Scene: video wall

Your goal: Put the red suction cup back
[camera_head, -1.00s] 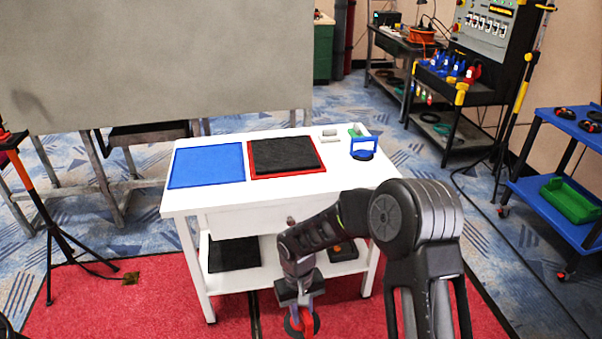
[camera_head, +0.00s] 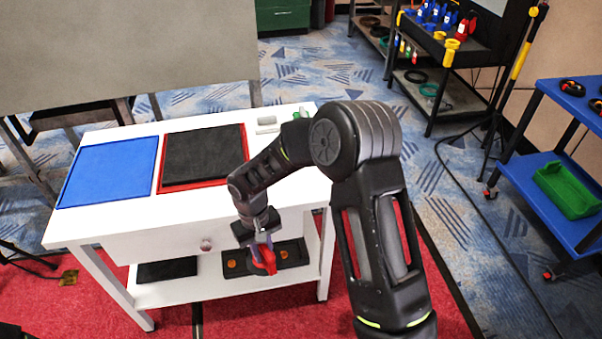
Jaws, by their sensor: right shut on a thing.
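My right gripper (camera_head: 258,245) is shut on a red suction cup (camera_head: 265,265) and points downward in front of the white table's (camera_head: 110,225) front side. In the picture the cup overlaps the dark tray (camera_head: 248,268) on the table's lower shelf; whether they touch I cannot tell. The tray shows orange round spots left and right of the cup. Another red suction cup (camera_head: 466,27) stands on the rack at the back, beside several blue ones (camera_head: 446,18). My left gripper is out of view.
On the tabletop lie a blue panel (camera_head: 105,172) and a black pad on a red one (camera_head: 203,155). A black pad (camera_head: 167,270) lies on the lower shelf. A blue cart (camera_head: 550,215) with a green bin (camera_head: 566,191) stands at the right.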

